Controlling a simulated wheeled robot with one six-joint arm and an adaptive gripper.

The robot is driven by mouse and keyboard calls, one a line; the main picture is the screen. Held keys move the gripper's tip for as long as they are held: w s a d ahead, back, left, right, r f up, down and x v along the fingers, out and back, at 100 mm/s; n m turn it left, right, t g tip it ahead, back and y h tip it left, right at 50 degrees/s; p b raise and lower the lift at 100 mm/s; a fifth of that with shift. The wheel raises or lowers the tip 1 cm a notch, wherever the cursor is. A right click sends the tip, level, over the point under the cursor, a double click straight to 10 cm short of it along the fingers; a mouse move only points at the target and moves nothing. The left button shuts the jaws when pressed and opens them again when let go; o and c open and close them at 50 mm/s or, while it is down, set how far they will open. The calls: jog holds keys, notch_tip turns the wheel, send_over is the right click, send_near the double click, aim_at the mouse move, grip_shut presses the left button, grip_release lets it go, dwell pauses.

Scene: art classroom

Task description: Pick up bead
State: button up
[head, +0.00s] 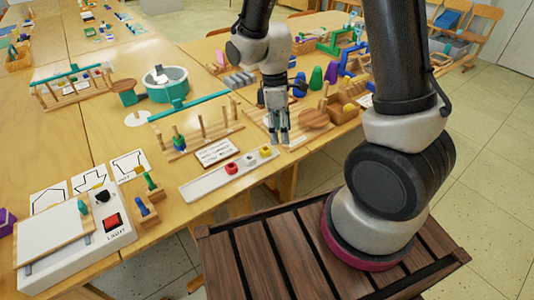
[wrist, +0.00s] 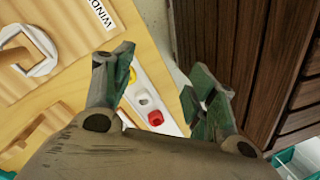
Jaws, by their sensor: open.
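A long white tray (head: 215,180) lies near the table's front edge and holds three small bead-like pieces: red (head: 232,168), white (head: 250,160) and yellow (head: 266,152). Which one is the bead I cannot tell. My gripper (head: 279,138) points down near the tray's right end, by the yellow piece, open and empty. In the wrist view, my gripper (wrist: 160,80) has its fingers spread. The yellow piece (wrist: 132,75), partly hidden by a finger, the white piece (wrist: 143,101) and the red piece (wrist: 155,118) show between them.
A wooden peg stand (head: 205,138) and a label card (head: 215,151) lie behind the tray. Coloured cones (head: 316,78) and wooden pieces crowd the table right of my gripper.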

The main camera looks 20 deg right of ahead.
aim_at(267, 146)
jog(key=w+f+n, duration=0.1)
jog(key=f+n, duration=0.1)
jog(key=f, duration=0.1)
jog(key=w+a+f+n+t, duration=0.1)
jog(key=w+f+n, duration=0.1)
jog(key=f+n, duration=0.1)
jog(key=w+a+f+n+t, duration=0.1)
jog(key=w+f+n, duration=0.1)
jog(key=f+n, duration=0.1)
jog(key=shift+w+a+f+y, duration=0.15)
jog(key=shift+a+f+y, duration=0.05)
jog(key=shift+f+y, duration=0.25)
jog(key=c, duration=0.8)
